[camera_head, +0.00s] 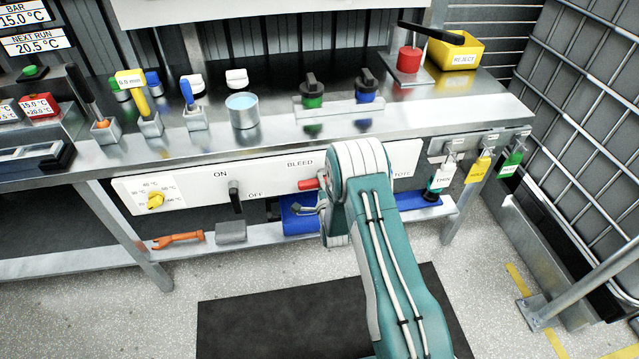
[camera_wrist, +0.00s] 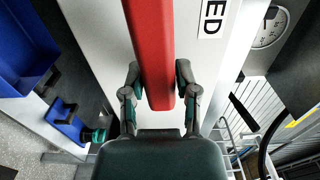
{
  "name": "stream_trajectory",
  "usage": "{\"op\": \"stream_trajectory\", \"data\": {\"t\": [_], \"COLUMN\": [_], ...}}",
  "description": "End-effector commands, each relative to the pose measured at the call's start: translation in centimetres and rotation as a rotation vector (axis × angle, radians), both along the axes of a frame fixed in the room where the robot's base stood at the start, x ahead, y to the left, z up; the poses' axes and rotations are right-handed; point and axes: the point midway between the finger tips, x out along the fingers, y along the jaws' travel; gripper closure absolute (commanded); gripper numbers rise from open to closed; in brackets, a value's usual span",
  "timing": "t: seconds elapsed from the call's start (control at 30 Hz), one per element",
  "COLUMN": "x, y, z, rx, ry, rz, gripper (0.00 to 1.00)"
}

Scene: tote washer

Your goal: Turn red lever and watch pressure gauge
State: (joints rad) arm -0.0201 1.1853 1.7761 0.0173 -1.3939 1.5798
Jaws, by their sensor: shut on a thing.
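The red lever (camera_head: 309,183) sticks out of the white front panel, under the word BLEED. In the wrist view the red lever (camera_wrist: 152,45) runs down from the top edge between my fingers. My gripper (camera_wrist: 158,85) is shut on the lever near its free end, one finger on each side. In the head view my teal and white arm hides most of the gripper and part of the panel. A round dial with a white face (camera_wrist: 269,30), seemingly the pressure gauge, is at the upper right of the wrist view. It is cut off and its reading is not legible.
Coloured tags (camera_head: 478,169) hang at right. A black mat (camera_head: 255,325) covers the floor.

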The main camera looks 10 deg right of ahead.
Motion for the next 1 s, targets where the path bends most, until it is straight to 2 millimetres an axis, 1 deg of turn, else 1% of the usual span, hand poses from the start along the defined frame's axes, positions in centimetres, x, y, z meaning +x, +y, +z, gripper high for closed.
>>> {"op": "stream_trajectory", "data": {"t": [0.03, 0.4, 0.43, 0.5, 0.87, 0.97, 1.0], "x": [0.1, 0.1, 0.1, 0.0, -0.1, -0.6, -1.0], "y": [-0.6, -0.7, -0.7, -0.6, -0.1, -0.1, -0.1], "z": [0.0, -0.1, -0.1, -0.1, -0.1, -0.1, -0.1], "rx": [0.005, 0.008, 0.008, 0.008, 0.003, 0.003, 0.003], "ry": [0.001, 0.004, 0.004, 0.004, 0.003, 0.004, 0.004], "rz": [-0.014, -0.016, -0.016, -0.014, -0.006, -0.005, -0.005], "gripper": [1.0, 1.0, 0.56, 0.29, 0.29, 0.29, 0.29]}}
